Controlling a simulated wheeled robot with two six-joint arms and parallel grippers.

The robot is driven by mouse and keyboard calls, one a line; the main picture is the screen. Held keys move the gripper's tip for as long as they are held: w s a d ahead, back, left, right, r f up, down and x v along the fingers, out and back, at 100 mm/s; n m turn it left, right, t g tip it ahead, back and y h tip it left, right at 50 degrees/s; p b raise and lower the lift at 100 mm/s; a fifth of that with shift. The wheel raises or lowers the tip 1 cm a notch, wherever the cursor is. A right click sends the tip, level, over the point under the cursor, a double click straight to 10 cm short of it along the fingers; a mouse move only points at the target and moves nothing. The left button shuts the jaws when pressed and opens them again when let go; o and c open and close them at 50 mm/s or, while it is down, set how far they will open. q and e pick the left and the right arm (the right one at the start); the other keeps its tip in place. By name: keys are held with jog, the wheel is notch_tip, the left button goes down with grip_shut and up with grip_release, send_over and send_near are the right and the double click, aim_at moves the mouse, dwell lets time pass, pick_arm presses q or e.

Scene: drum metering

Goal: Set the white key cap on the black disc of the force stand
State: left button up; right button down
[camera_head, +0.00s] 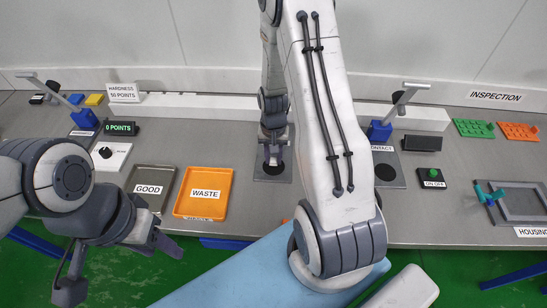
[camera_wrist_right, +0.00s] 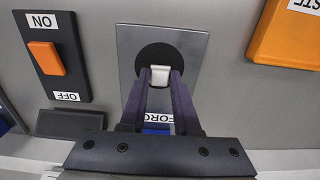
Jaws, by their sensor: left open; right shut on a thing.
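The white key cap (camera_wrist_right: 160,76) is between the fingertips of my right gripper (camera_wrist_right: 160,80), in the right wrist view. My right gripper is shut on it. Behind the cap lies the black disc (camera_wrist_right: 155,54) on the grey plate of the force stand (camera_wrist_right: 195,45). The cap overlaps the disc's lower part in that view; I cannot tell whether it touches the disc. My left gripper (camera_head: 122,270) is open and empty, in front of the table at the left.
The orange WASTE tray (camera_head: 203,213) and the GOOD tray (camera_head: 166,182) stand left of the force stand. A switch with an orange rocker (camera_wrist_right: 47,58) is beside the stand in the wrist view. My right forearm hides the table right of the stand.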

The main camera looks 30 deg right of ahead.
jog(key=shift+f, duration=0.7)
jog(key=shift+f, duration=0.2)
jog(key=c, duration=0.6)
grip_release()
jog(key=shift+c, duration=0.2)
jog(key=shift+r, duration=0.1)
